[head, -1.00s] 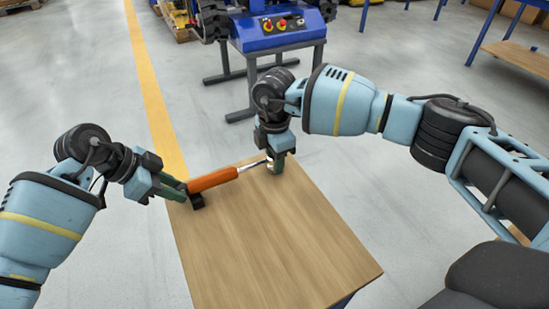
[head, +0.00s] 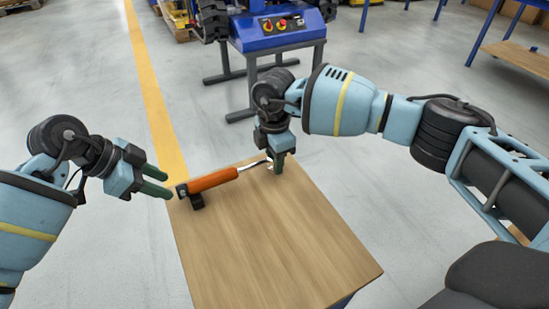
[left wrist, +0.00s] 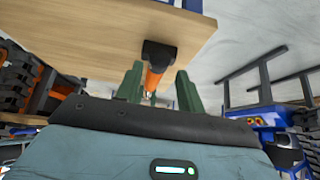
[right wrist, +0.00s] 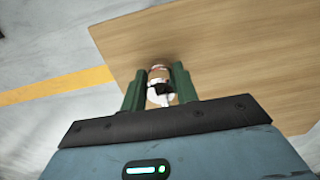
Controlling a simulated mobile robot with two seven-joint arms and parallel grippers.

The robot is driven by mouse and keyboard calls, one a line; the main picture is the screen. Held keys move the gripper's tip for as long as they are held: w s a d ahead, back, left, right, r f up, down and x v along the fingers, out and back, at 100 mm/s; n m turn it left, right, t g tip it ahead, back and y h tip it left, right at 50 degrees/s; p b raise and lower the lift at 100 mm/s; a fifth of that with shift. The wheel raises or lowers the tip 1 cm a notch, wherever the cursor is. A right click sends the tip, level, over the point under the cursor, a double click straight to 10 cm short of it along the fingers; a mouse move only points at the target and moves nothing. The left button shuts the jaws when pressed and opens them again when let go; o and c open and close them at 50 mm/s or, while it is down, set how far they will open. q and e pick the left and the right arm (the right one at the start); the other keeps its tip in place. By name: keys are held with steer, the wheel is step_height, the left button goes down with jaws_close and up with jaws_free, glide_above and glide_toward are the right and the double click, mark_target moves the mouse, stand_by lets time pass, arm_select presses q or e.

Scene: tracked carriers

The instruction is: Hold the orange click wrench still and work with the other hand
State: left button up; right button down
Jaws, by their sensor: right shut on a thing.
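The orange click wrench (head: 213,180) lies at the far side of the wooden table top, its orange handle pointing left and its silver shank right. A black piece (head: 197,202) sits at the handle's left end. My right gripper (head: 277,166) is shut on the silver head end, which shows between its fingers in the right wrist view (right wrist: 159,76). My left gripper (head: 166,184) is open and empty, just left of the handle end and apart from it. In the left wrist view the handle (left wrist: 154,77) shows ahead, between the spread fingers.
The table top (head: 270,250) is bare towards the front. A blue machine (head: 280,30) with control buttons stands on a dark frame behind it. A yellow floor line (head: 150,80) runs past the table's left side. Shelving stands at the back right.

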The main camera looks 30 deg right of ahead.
stand_by(0.3)
steer(key=c, duration=1)
jaws_free()
steer(key=shift+r, duration=0.1)
step_height(320, 180, up, 12)
